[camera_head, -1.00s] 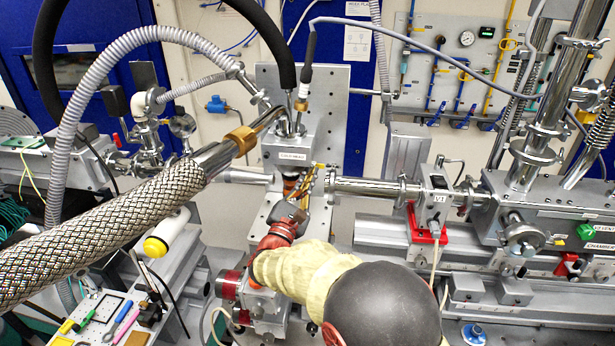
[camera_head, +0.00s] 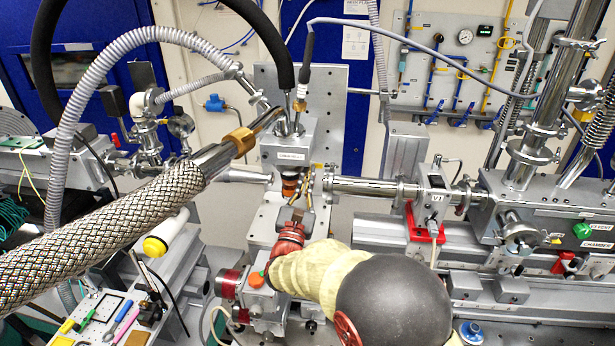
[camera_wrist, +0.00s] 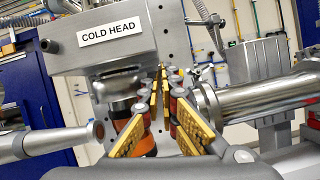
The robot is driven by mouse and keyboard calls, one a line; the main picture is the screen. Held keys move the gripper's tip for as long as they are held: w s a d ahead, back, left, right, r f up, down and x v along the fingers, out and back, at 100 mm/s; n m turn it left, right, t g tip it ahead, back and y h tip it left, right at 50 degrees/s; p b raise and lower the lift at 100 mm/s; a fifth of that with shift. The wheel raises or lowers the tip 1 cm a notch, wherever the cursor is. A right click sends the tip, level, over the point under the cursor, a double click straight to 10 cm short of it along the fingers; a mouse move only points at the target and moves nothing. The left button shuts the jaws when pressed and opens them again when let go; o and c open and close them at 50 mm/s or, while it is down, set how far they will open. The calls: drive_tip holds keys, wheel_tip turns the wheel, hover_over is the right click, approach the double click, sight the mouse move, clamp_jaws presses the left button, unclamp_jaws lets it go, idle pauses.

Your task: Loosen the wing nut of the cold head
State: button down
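The cold head (camera_head: 287,150) is a grey metal block with hoses on top, mid-picture in the head view. In the wrist view its labelled block (camera_wrist: 110,40) fills the upper left, with a round flange and an orange-banded part (camera_wrist: 143,143) below. My gripper (camera_head: 308,188) points up just below and right of the block. In the wrist view its two gold-padded fingers (camera_wrist: 165,88) stand apart with a narrow gap, nothing clearly held between them. A small silver wing-like piece (camera_wrist: 206,72) shows beyond the right finger, by the tube joint; I cannot tell whether it is the wing nut.
A horizontal steel tube (camera_head: 365,188) runs right from the cold head to the valve labelled V1 (camera_head: 436,195). A thick braided hose (camera_head: 110,220) crosses the left foreground. A tool tray (camera_head: 100,315) stands at lower left.

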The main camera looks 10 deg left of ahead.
drive_tip(key=c, duration=2.2)
unclamp_jaws()
drive_tip(key=shift+o, duration=0.6)
drive_tip(key=s+a+m+g+h, duration=0.3)
drive_tip(key=s+m+h, duration=0.3)
drive_tip(key=m, duration=0.8)
drive_tip(key=s+d+f+m+g+h, duration=0.1)
drive_tip(key=s+d+f+m+g, duration=0.2)
drive_tip(key=d, duration=0.5)
drive_tip(key=s+d+f+m+g+h, duration=0.1)
drive_tip(key=s+d+f+g, duration=0.1)
drive_tip(key=d+f+g, duration=0.35)
drive_tip(key=s+d+f+m+g+y, duration=0.1)
drive_tip(key=s+d+m+g, duration=0.3)
drive_tip(key=s+d, duration=0.7)
drive_tip(key=d+g, duration=0.1)
drive_tip(key=d, duration=0.3)
drive_tip(key=shift+m+g+y, duration=0.3)
drive_tip(key=shift+m+g, duration=0.05)
drive_tip(key=shift+m, duration=0.05)
